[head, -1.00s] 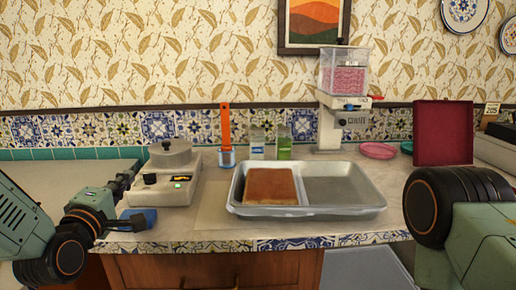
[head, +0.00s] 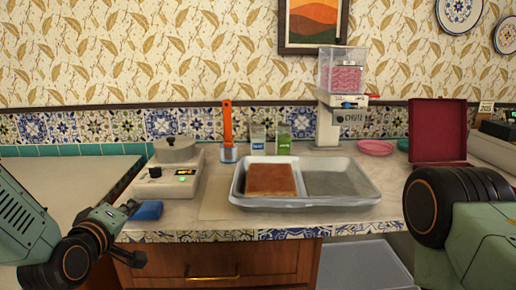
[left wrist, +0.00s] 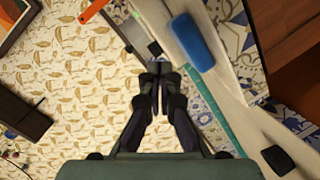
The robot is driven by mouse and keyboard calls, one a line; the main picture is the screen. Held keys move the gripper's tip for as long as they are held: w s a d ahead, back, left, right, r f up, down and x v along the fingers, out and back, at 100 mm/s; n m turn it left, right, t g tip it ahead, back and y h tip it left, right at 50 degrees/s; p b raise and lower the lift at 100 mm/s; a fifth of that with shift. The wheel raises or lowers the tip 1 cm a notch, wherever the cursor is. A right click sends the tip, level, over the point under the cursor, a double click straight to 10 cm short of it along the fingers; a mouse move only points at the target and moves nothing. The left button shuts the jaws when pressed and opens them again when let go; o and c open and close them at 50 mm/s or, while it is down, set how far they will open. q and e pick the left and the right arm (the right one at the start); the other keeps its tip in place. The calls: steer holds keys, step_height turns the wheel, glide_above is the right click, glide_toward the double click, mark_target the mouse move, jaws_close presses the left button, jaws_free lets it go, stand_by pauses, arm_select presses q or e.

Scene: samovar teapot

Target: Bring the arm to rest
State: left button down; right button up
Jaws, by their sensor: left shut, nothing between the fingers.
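My left gripper (head: 132,207) is at the left of the head view, in front of the counter's front edge and close to a blue block (head: 147,210). I cannot tell from the head view whether it touches the block. In the left wrist view its two dark fingers (left wrist: 154,70) are together with nothing between them, and the blue block (left wrist: 192,40) shows above and to the right of them. My right arm shows at the right of the head view, but its gripper is out of frame.
A grey appliance (head: 165,183) with a round lid stands behind the block. A metal tray (head: 345,187) with a brown slab (head: 270,181) sits mid-counter. A dispenser (head: 340,95), pink dish (head: 375,147) and red box (head: 438,132) stand behind. A drawer (head: 218,264) is below the counter.

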arm_select(q)
steer(key=s+d+f+m+g, duration=0.1)
steer(key=s+f+m+g, duration=0.25)
steer(key=f, duration=0.35)
steer(key=s+d+f+m+g, duration=0.2)
steer(key=s+f, duration=0.3)
steer(key=f, duration=0.2)
steer(key=s+f+m+g, duration=0.1)
steer(key=s+f+g, duration=0.2)
steer(key=s+f, duration=0.3)
steer(key=s+d+f+m+g, duration=0.1)
steer(key=s+f, duration=0.5)
steer(key=s, duration=0.8)
steer(key=s+d+f+m+g, duration=0.1)
steer(key=s+f+m+g, duration=0.2)
steer(key=s+f+g, duration=0.3)
steer(key=s+f, duration=0.1)
steer(key=s, duration=0.3)
steer(key=shift+s+y, duration=0.3)
steer(key=shift+s, duration=0.1)
steer(key=shift+a+f, duration=0.1)
